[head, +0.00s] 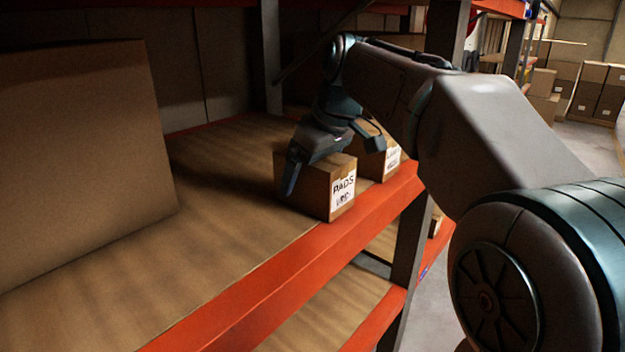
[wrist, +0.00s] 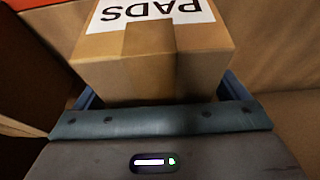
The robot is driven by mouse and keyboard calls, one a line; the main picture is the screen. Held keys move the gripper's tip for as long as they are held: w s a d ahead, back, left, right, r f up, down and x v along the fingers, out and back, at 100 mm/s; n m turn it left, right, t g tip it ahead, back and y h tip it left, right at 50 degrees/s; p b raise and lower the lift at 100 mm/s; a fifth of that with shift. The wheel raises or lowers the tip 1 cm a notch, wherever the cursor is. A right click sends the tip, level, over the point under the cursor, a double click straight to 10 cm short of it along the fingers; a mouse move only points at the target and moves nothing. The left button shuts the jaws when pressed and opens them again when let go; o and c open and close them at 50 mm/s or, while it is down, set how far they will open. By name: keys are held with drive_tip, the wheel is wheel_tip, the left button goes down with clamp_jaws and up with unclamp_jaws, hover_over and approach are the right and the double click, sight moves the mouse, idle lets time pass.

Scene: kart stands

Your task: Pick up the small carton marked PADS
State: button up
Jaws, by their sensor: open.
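The small carton marked PADS (head: 314,190) stands upright on the wooden shelf, close to its orange front edge, with its white label facing out. My gripper (head: 318,165) is over the carton from above and behind, and one finger reaches down along the carton's left side. In the wrist view the carton (wrist: 150,62) fills the space ahead of my gripper (wrist: 160,100), with its label upside down. A blue finger shows at each side of the carton. The jaws are open, and I cannot tell whether either finger touches it.
A second labelled carton (head: 384,161) stands close to the right of the PADS carton, near a dark upright post (head: 411,235). A large brown box (head: 80,150) stands at the left. The shelf board (head: 215,215) between is clear. An orange beam (head: 290,270) runs along the front.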

drive_tip(key=c, duration=1.4)
drive_tip(key=shift+r, duration=0.2)
